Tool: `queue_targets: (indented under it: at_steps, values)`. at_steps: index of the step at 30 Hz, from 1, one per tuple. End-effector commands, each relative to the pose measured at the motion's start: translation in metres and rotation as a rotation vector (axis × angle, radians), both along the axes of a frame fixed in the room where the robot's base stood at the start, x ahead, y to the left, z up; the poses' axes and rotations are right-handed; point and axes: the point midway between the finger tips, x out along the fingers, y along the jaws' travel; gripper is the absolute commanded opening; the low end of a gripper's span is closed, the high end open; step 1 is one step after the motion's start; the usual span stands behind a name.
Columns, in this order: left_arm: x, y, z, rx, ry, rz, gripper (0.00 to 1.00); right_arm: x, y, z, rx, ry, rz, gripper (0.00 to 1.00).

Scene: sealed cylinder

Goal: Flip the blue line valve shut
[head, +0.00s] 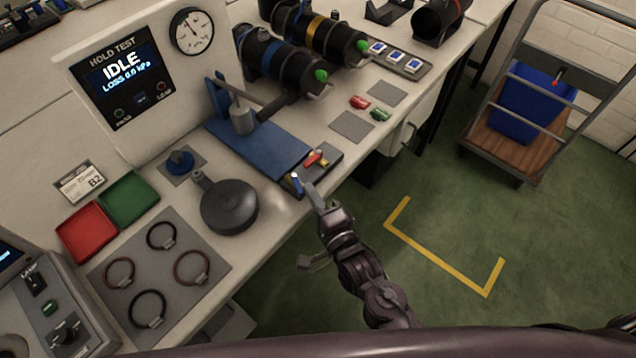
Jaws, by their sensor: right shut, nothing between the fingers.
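The small valve block (328,168) sits at the front edge of the bench, beside the blue clamp base. A red lever (316,157) with a yellow part lies on it. The blue valve lever (296,182) shows at the block's near left corner and appears to stand up. My right gripper (308,188) is shut and empty, its tips right beside the blue lever. I cannot tell whether they touch it. The gripper partly covers the near side of the block. My left gripper is not in view.
A blue clamp base (258,150) and a round dark lid (228,206) flank the valve block. The hold test panel (122,78) reads IDLE. Black cylinders (280,62) lie behind.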

Motion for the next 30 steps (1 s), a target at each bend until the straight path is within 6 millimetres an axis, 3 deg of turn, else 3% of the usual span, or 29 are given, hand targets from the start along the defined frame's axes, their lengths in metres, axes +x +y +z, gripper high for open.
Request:
queue_targets:
  at_steps: [2, 16, 30]
  values:
    - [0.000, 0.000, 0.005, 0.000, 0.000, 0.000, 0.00, -0.003, 0.005, 0.002, 0.006, 0.004, -0.065, 0.00]
    - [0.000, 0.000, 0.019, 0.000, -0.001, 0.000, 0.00, -0.010, 0.026, 0.001, 0.003, -0.001, -0.050, 0.00]
    - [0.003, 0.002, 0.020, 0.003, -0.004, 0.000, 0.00, -0.008, 0.025, 0.001, -0.001, -0.001, -0.048, 0.00]
